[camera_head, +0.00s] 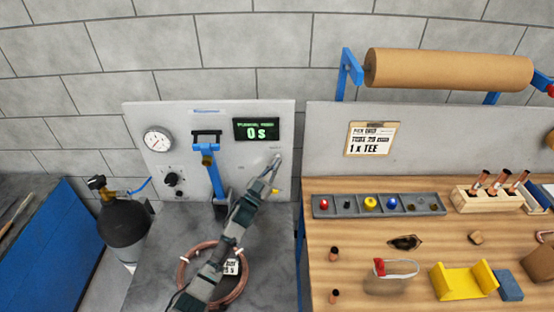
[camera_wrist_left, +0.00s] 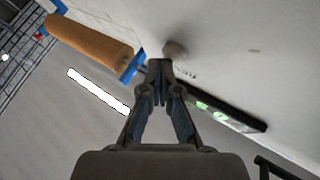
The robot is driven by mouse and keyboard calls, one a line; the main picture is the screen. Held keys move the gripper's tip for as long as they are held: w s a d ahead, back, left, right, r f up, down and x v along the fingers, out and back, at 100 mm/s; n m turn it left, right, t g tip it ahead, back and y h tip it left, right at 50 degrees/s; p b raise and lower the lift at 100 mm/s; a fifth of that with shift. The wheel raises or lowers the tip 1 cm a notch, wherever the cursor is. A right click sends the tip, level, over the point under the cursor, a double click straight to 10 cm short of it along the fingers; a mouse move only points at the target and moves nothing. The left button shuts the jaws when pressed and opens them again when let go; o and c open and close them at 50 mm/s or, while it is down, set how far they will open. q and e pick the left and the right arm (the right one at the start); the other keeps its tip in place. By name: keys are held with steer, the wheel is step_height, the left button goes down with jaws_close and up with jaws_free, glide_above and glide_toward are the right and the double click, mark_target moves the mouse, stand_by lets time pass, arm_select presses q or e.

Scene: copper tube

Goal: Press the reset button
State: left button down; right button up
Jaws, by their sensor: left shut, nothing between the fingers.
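The grey panel (camera_head: 225,175) on the left bench carries a dark display (camera_head: 256,129) reading "0 s" in green. My left gripper (camera_head: 275,160) is shut and empty, its fingertips close to the panel, below and right of the display. In the left wrist view, a round grey button (camera_wrist_left: 175,48) stands on the panel just beyond the shut fingertips (camera_wrist_left: 160,68). I cannot tell whether they touch. Small lettering beside it is unreadable. The button is not clear in the head view, where the fingertips are in front. My right gripper is not in view.
The panel also holds a gauge (camera_head: 157,140), a black knob (camera_head: 172,179) and a blue lever (camera_head: 214,178). A copper coil (camera_head: 184,270) lies on the bench under my left arm. A wooden bench (camera_head: 440,228) with a parts tray (camera_head: 336,211) stands at right.

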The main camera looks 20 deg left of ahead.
arm_select(q)
steer(key=shift+s+d+p, duration=0.15)
steer(key=shift+s+p, duration=0.3)
steer(key=shift+s, duration=0.3)
steer(key=s+p, duration=0.1)
steer(key=s, duration=0.1)
steer(key=s+d+p, duration=0.1)
steer(key=s+p, duration=0.1)
steer(key=shift+s+d, duration=0.2)
steer(key=shift+s, duration=0.15)
steer(key=shift+f, duration=0.1)
stand_by(0.5)
